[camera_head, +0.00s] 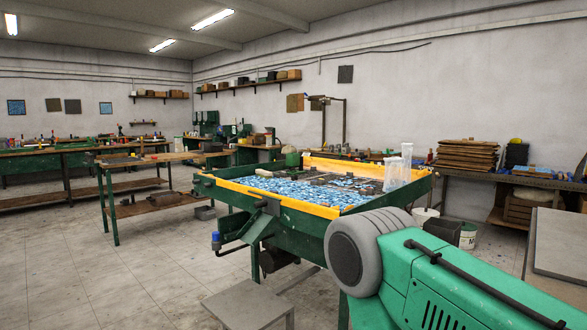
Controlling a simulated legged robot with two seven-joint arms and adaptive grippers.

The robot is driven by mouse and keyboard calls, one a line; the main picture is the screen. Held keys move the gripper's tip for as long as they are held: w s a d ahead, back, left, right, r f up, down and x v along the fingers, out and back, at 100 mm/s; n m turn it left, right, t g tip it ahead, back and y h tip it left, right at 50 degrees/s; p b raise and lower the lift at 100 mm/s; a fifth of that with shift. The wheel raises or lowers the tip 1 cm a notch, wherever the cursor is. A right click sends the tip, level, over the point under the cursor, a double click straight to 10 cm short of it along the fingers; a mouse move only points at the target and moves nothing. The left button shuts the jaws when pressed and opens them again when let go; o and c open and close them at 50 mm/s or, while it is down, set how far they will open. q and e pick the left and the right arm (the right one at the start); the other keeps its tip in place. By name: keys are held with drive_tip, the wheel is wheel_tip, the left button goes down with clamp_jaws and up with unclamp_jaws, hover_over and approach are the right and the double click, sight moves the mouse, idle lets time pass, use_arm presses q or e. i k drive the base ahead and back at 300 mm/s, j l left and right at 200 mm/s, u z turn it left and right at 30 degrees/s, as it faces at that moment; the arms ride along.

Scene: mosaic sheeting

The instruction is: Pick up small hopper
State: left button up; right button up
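Neither of my grippers is in view. I cannot pick out the small hopper for certain. A clear, upright container (397,174) stands at the right end of the green sorting table with yellow edging (300,206). A rounded dark green object (292,157) shows at the table's far side, too small to identify. Blue mosaic pieces (318,190) and several dark flat pieces lie spread over the tabletop.
A low grey platform (248,304) stands in front of the table. A wooden-topped bench (150,158) stands left. The tiled floor (130,275) at lower left is clear.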

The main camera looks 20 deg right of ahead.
sight(292, 160)
drive_tip(key=i+j+u, duration=0.2)
drive_tip(key=i+u, duration=0.15)
drive_tip(key=i, duration=0.55)
drive_tip(key=i+u, duration=0.35)
drive_tip(key=i, duration=2.5)
drive_tip(key=i+l+z, duration=0.1)
drive_tip(key=i+z, duration=0.15)
drive_tip(key=i, duration=0.25)
drive_tip(key=i+z, duration=0.3)
drive_tip(key=i, duration=0.2)
drive_tip(key=i+j+z, duration=0.25)
drive_tip(key=i, duration=0.3)
drive_tip(key=i+j+z, duration=0.1)
drive_tip(key=i+z, duration=0.15)
drive_tip(key=i, duration=0.25)
drive_tip(key=i+l+z, duration=0.1)
drive_tip(key=i+z, duration=0.15)
drive_tip(key=i, duration=0.25)
drive_tip(key=i+z, duration=0.25)
drive_tip(key=i, duration=0.25)
drive_tip(key=i+z, duration=0.25)
drive_tip(key=i, duration=0.25)
drive_tip(key=i+j+z, duration=0.25)
drive_tip(key=i, duration=0.2)
drive_tip(key=i+j+z, duration=0.25)
drive_tip(key=i, duration=0.2)
